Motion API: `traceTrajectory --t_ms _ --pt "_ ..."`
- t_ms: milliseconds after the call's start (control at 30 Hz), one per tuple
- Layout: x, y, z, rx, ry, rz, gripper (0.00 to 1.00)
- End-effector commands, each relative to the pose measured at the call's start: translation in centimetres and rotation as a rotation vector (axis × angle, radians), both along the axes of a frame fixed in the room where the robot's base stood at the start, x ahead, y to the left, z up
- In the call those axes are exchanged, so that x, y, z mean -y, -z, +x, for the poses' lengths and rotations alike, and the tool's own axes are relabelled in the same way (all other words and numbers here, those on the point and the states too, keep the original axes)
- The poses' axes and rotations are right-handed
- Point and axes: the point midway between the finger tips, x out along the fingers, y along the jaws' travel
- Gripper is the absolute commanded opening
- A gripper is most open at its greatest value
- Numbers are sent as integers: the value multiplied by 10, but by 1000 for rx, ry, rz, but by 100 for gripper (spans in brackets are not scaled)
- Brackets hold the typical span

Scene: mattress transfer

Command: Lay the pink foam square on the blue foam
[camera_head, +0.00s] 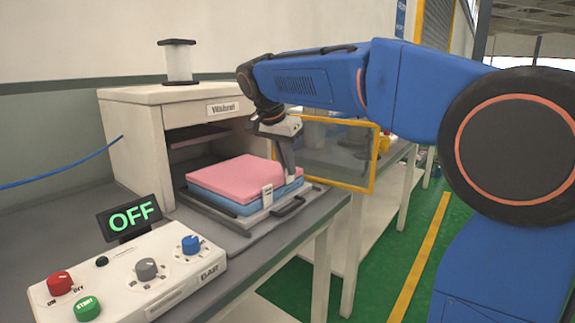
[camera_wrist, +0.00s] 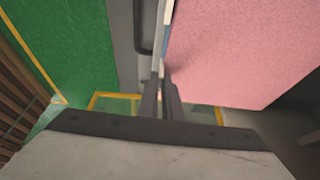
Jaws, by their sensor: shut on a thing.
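The pink foam square (camera_head: 238,178) lies flat on top of the blue foam (camera_head: 228,204), on a grey metal tray (camera_head: 240,222). Their edges look roughly lined up. My gripper (camera_head: 289,178) is at the front right corner of the stack, pointing down. In the wrist view my gripper's fingers (camera_wrist: 162,98) are close together at the edge of the pink foam (camera_wrist: 240,50). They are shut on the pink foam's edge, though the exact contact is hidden. A thin blue strip of the lower foam shows beside the pink.
A white press housing (camera_head: 140,140) stands open behind the tray. A control box (camera_head: 130,278) with an OFF sign (camera_head: 130,217) is at the front left. A yellow-framed clear panel (camera_head: 345,160) stands right of the gripper. The tray has a dark handle (camera_head: 288,207) in front.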

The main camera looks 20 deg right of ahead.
Motion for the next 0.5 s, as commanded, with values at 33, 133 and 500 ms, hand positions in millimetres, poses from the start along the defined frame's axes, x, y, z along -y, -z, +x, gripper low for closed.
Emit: traceTrajectory --t_ms 33,133,500 --pt "0 0 0 0 0 0 0" --pt "0 1 0 0 0 0 0" --pt "0 2 0 0 0 0 24"
